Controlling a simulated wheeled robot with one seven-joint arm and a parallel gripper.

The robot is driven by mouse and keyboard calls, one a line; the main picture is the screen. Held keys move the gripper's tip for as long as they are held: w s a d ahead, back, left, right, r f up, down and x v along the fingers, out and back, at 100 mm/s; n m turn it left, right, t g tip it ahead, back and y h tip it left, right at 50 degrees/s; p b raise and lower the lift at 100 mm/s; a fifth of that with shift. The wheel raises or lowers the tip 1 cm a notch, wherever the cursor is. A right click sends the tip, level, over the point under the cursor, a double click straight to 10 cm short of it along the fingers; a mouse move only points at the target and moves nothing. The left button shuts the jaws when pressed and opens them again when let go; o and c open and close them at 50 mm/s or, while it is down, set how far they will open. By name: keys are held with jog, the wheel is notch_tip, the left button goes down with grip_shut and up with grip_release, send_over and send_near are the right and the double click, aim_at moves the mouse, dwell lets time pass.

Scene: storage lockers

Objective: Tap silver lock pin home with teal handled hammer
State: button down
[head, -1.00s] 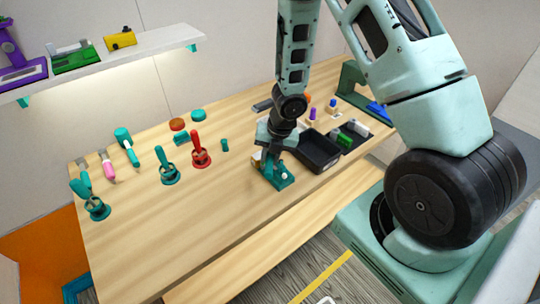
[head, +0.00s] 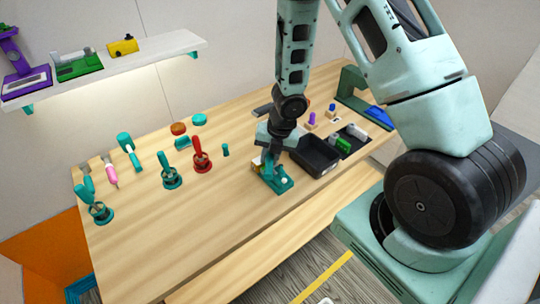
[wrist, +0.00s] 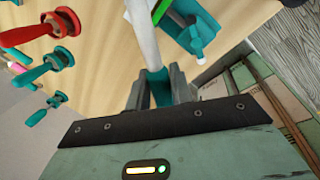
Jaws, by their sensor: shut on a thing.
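My gripper (head: 268,158) is low over the table, just behind a teal fixture (head: 281,186). In the wrist view my gripper (wrist: 158,92) is shut on the teal handle of the hammer (wrist: 158,82). A pale, light shaft runs up from that handle and out of the top of the picture, so the hammer's head is not clearly seen. The teal fixture (wrist: 182,32) lies just beyond my fingers in the wrist view. A small pale silver pin (wrist: 197,46) shows at its near side. Whether the hammer touches the pin cannot be told.
A black tray (head: 318,156) stands close to the right of my gripper. Red (head: 202,157) and teal (head: 171,172) handled tools stand at left, with several others beyond. A shelf (head: 160,48) hangs at upper left. The table front is clear.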

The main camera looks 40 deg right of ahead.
jog(key=shift+r, duration=0.15)
jog(key=p+v, duration=0.3)
jog(key=p, duration=0.1)
jog(key=shift+w+a+r, duration=0.25)
jog(key=shift+r, duration=0.25)
